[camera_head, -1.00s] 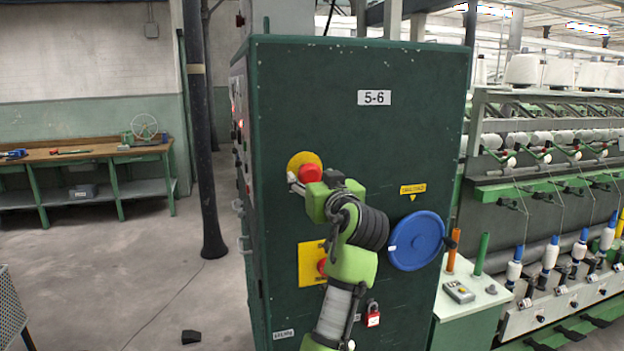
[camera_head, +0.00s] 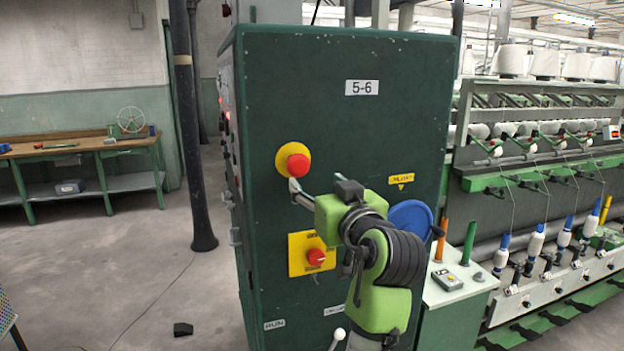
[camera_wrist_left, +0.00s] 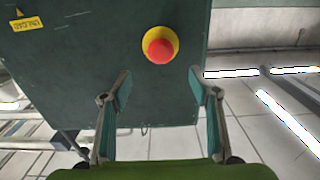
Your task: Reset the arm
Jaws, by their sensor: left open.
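My left arm is green and black and stands in front of a dark green cabinet (camera_head: 340,110) marked 5-6. My left gripper (camera_head: 314,188) is open and empty, just below a red mushroom button (camera_head: 298,167) on a yellow round plate. In the left wrist view, the open fingers of the gripper (camera_wrist_left: 160,80) stand apart, and the red button (camera_wrist_left: 160,50) appears beyond them. They look clear of the button. My right gripper is not in view.
A red knob (camera_head: 316,257) on a yellow plate sits lower on the cabinet. My arm partly hides a blue wheel (camera_head: 411,217). A spinning machine (camera_head: 540,170) stands right, a wooden bench (camera_head: 80,147) back left. The floor (camera_head: 130,250) at left is mostly clear.

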